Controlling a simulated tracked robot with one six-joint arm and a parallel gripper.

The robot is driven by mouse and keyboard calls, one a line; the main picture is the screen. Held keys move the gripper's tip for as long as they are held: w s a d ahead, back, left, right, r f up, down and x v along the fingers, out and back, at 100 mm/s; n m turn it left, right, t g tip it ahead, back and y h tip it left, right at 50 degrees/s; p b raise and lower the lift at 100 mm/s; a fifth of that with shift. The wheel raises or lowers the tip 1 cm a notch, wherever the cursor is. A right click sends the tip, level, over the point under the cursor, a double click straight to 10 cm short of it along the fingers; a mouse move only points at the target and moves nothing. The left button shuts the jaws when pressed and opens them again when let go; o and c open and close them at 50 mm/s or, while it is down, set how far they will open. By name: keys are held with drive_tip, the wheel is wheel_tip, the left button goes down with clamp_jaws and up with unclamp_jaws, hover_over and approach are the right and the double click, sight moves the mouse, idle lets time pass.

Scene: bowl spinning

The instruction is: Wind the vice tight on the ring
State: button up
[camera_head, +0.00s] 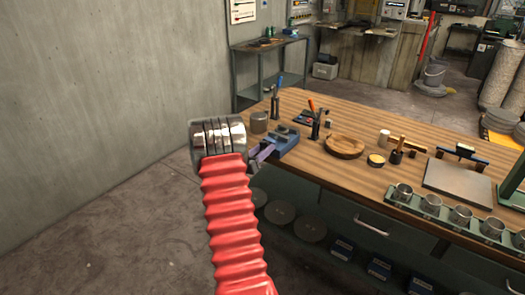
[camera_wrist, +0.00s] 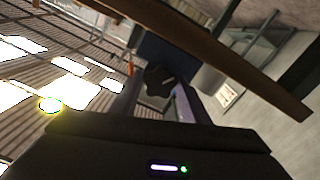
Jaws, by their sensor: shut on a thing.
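The blue vice (camera_head: 285,146) stands at the near left corner of the wooden bench, with grey jaws on top. I cannot make out the ring between the jaws. My gripper (camera_head: 264,153) reaches in from the left, low beside the vice's near side. In the wrist view, my gripper's fingers (camera_wrist: 160,98) close around a dark knob (camera_wrist: 158,78), which looks like the vice's handle. The fingers hide part of the knob.
The wooden bench (camera_head: 335,174) carries a grey cylinder (camera_head: 258,122), a round wooden dish (camera_head: 344,146), a mallet (camera_head: 397,150) and a rail of metal cups (camera_head: 442,209). Round discs (camera_head: 280,212) lie on the shelf below. The floor left of the bench is clear.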

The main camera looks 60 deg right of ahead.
drive_tip(key=shift+s+f+m, duration=0.1)
drive_tip(key=shift+f+m, duration=0.3)
drive_tip(key=shift+m, duration=0.1)
drive_tip(key=o, duration=1.1)
drive_tip(key=shift+r, duration=0.25)
drive_tip(key=shift+c, duration=0.2)
drive_tip(key=w+a, duration=0.2)
drive_tip(key=a, duration=1.1)
drive_tip(key=shift+w+a, duration=0.15)
drive_tip(key=shift+a, duration=0.15)
